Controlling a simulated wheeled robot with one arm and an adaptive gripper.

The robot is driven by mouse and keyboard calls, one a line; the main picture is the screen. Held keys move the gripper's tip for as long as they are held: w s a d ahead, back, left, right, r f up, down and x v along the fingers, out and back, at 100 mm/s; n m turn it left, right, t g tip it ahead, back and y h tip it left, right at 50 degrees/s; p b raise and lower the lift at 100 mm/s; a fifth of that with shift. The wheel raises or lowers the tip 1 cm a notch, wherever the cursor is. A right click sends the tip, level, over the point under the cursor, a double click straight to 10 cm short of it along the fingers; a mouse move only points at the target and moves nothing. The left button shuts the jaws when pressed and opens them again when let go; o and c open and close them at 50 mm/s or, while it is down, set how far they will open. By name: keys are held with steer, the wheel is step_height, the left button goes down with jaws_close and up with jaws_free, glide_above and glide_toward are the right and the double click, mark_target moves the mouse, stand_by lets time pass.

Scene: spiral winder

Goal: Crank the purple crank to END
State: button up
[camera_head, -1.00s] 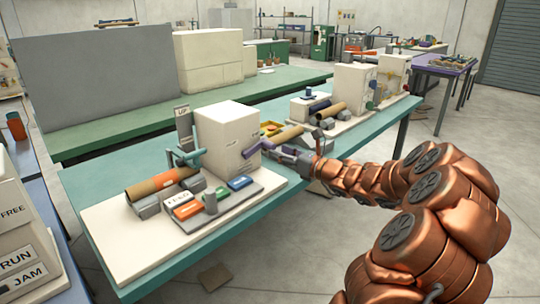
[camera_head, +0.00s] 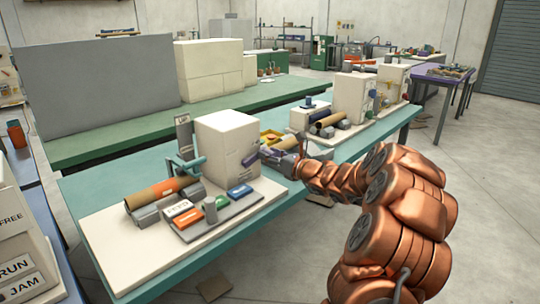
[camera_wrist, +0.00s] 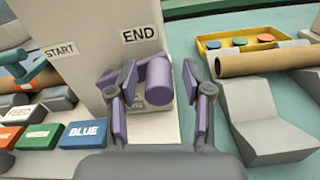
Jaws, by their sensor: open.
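The purple crank (camera_wrist: 158,80) is on the side of a cream winder box (camera_head: 226,142). In the wrist view its thick round handle lies just below the END label (camera_wrist: 140,35), with the START label (camera_wrist: 59,51) to the left. My gripper (camera_wrist: 160,98) is open, one purple-padded finger on each side of the handle. I cannot tell whether either pad touches it. In the head view my gripper (camera_head: 279,154) is at the right side of the box, and the crank is small and partly hidden there.
Block buttons, including BLUE (camera_wrist: 83,133), lie left of the gripper. At right are a cardboard tube (camera_wrist: 262,62) on a grey cradle (camera_wrist: 266,118) and a yellow tray (camera_wrist: 210,53). More winders stand further along the teal table (camera_head: 140,166).

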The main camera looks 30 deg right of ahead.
jaws_close()
stand_by(0.3)
stand_by(0.3)
